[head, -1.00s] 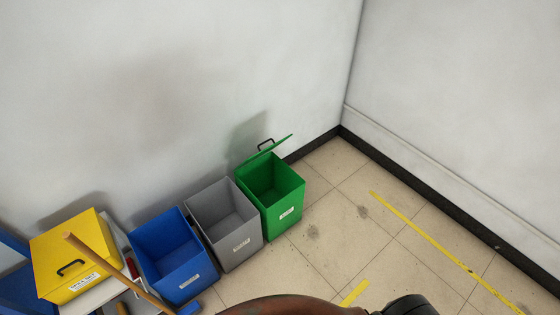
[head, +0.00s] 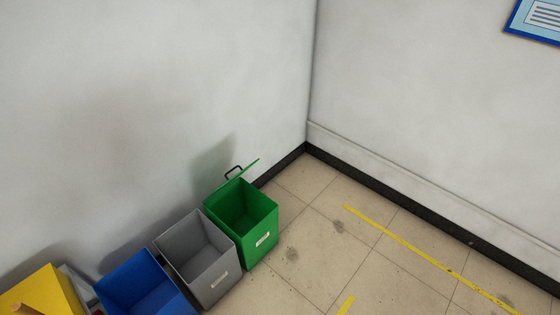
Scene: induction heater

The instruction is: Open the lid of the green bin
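The green bin (head: 261,238) stands on the floor against the left wall, near the room corner, with a white label on its front. Its green lid (head: 247,168) is raised and tilted back toward the wall, with a dark handle on it. The bin's inside shows and looks empty. Neither of my grippers is in the head view.
A grey bin (head: 216,284) and a blue bin (head: 146,284), both open, stand in a row left of the green bin. A yellow box (head: 45,292) is at the lower left. Tiled floor with yellow tape (head: 420,250) is clear on the right.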

